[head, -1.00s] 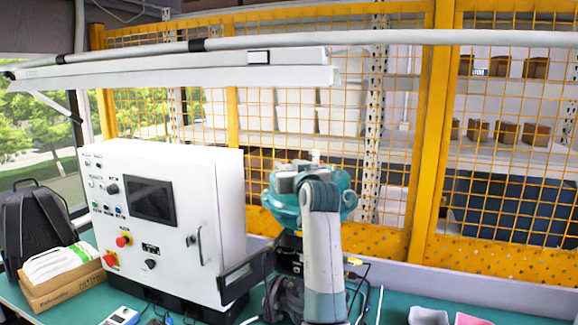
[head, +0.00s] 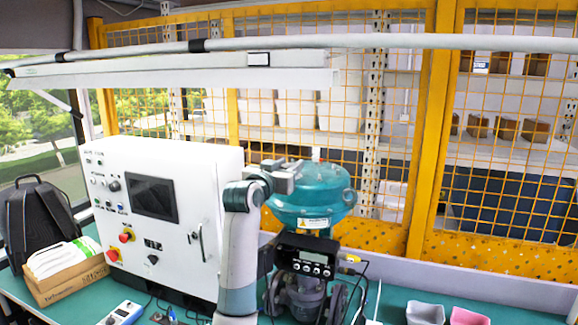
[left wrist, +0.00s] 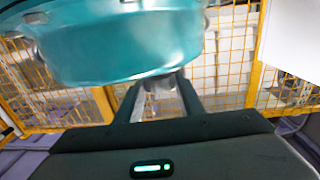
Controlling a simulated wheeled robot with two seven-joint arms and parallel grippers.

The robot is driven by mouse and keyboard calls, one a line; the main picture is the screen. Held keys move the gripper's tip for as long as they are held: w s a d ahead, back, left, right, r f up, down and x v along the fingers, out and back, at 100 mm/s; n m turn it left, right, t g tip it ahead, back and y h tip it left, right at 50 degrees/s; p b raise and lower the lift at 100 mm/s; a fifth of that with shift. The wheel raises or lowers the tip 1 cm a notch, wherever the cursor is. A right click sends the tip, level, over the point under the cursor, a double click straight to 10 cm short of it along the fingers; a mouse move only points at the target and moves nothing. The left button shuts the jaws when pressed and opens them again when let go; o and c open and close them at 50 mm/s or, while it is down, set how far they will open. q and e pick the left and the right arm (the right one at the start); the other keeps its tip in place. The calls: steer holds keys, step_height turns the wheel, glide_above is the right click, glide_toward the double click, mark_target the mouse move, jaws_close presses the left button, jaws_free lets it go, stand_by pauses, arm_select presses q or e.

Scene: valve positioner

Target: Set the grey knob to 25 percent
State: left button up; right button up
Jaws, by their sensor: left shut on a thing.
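My left gripper (head: 288,174) is at the upper left of the teal valve actuator (head: 312,197). In the left wrist view, its two dark fingers (left wrist: 160,98) close around a small grey piece, which I take to be the grey knob (left wrist: 160,84). The fingers hide most of the knob, and I cannot make out any mark or scale on it. The teal housing (left wrist: 120,48) fills the top of that view. Below the actuator, the black positioner (head: 303,258) faces me with a small display and several buttons; its reading is too small to tell. My right gripper is not in view.
A white control cabinet (head: 190,160) with a screen stands left of the actuator, behind my left arm. A grey bin (head: 425,313) and a pink bin (head: 468,317) are at the front right. Yellow mesh fencing (head: 430,140) closes the back.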

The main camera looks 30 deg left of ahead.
arm_select(q)
steer(key=h, duration=0.1)
steer(key=m+h+b, duration=0.1)
steer(key=m+h, duration=0.1)
steer(key=shift+a+f+h+b, duration=0.1)
steer(key=shift+a+h+b, duration=0.15)
steer(key=shift+h+b, duration=0.05)
steer(key=m+h+b, duration=0.3)
steer(key=h, duration=0.1)
steer(key=shift+h, duration=0.3)
steer(key=m+g+h+b, duration=0.2)
steer(key=h, duration=0.1)
steer(key=shift+m, duration=0.3)
steer(key=shift+d+m+g+h+b, duration=0.15)
steer(key=shift+m+g+h+b, duration=0.25)
steer(key=shift+m+h+b, duration=0.45)
steer(key=shift+h, duration=0.35)
steer(key=o, duration=1.1)
steer(key=shift+c, duration=0.2)
steer(key=shift+w+d, duration=0.1)
